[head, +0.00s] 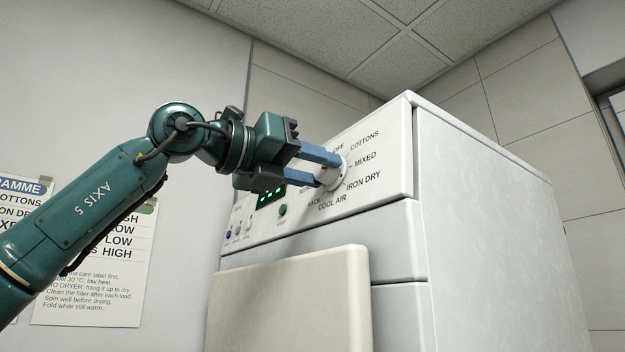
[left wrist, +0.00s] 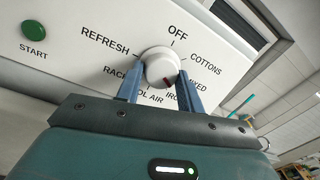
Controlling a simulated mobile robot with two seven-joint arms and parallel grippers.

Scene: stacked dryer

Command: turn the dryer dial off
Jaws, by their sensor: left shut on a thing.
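The dryer dial (head: 338,174) is a round white knob on the slanted control panel of the white dryer. My left gripper (head: 329,171) is shut on it, with one blue finger on each side. In the left wrist view the dial (left wrist: 160,64) sits between the fingers (left wrist: 160,84). The OFF label (left wrist: 178,32) stands above the dial, slightly right. Some labels are partly hidden by the fingers. My right gripper is in no view.
The panel has a green START button (head: 283,210), a green lit display (head: 271,196) and small buttons at its left end. A pale door panel (head: 290,300) stands out below. A programme poster (head: 95,285) hangs on the left wall.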

